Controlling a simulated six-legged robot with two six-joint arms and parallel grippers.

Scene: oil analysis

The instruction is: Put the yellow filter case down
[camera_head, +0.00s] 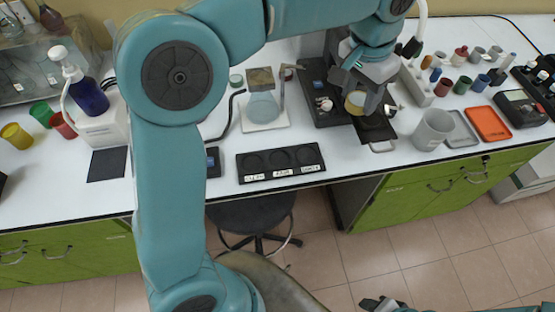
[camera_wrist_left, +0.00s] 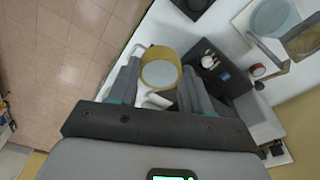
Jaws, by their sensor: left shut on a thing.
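The yellow filter case (camera_head: 354,104) is a short round cup with a pale round face. It is held between the fingers of my left gripper (camera_head: 362,96), in front of the dark device at the back of the bench. In the left wrist view the yellow filter case (camera_wrist_left: 161,53) sits between the two fingertips of my left gripper (camera_wrist_left: 160,84). Whether it touches anything below is unclear. My right gripper (camera_head: 384,304) shows only partly at the bottom edge, away from the bench, and its jaw opening is unclear.
A black tray (camera_head: 281,177) with three round recesses and white labels lies at the bench front. A dark device (camera_head: 322,100) and a grey cup (camera_head: 433,129) flank my left gripper. An orange tray (camera_head: 487,124) lies to the right. A flask on a white base (camera_head: 264,118) stands behind.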

